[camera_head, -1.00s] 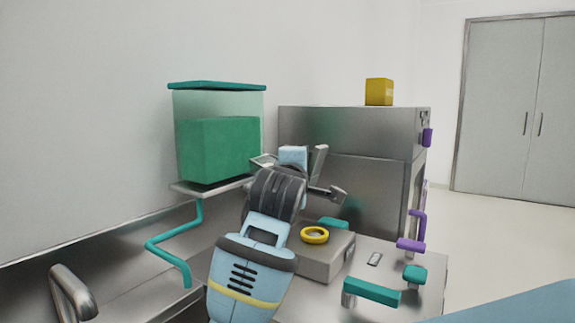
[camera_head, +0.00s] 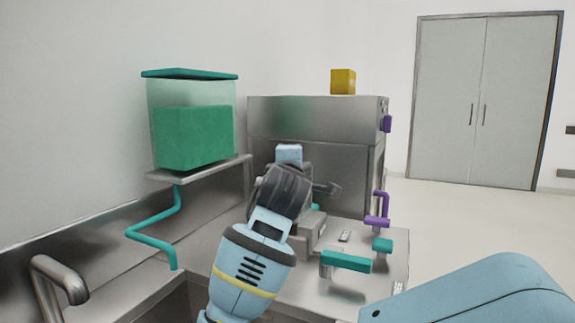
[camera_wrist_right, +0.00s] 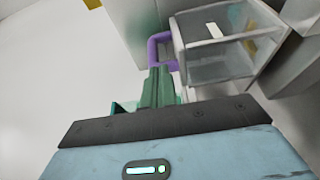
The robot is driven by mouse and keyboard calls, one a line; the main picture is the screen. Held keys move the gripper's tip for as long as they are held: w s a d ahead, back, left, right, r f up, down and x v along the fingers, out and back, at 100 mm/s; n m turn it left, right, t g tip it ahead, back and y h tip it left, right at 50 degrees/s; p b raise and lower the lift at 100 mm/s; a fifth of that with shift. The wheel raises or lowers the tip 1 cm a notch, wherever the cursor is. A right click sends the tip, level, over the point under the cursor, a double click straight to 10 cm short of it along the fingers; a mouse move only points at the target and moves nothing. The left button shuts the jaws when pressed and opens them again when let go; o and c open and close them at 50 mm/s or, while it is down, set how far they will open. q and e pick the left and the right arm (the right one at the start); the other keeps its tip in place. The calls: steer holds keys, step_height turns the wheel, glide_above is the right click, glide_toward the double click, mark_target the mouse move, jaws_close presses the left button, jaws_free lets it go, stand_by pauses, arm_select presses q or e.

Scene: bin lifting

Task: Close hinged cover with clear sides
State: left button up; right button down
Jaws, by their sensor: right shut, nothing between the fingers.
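The hinged cover with clear sides (camera_wrist_right: 222,58) shows in the right wrist view at upper right, with grey framed edges and see-through panels. A purple handle (camera_wrist_right: 154,48) sits at its left edge. In the head view a purple handle (camera_head: 383,212) juts from the lower right side of the steel machine, and the clear panels are hidden there. My right gripper (camera_wrist_right: 158,72) has green fingers, shut and empty, just below the purple handle; I cannot tell whether they touch. My left gripper (camera_head: 322,188) is in front of the machine, its jaws mostly hidden by its wrist.
The steel machine (camera_head: 315,118) carries a yellow block (camera_head: 343,81). A clear bin (camera_head: 236,95) with a green block (camera_head: 193,138) stands on a shelf at left. A teal handle (camera_head: 346,261) is on the steel counter. The floor towards the grey doors (camera_head: 485,100) is clear.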

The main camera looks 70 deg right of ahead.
stand_by(0.4)
steer(key=v, duration=0.7)
steer(key=shift+a+b, duration=0.35)
steer(key=shift+a, duration=0.05)
steer(key=shift+s, duration=0.1)
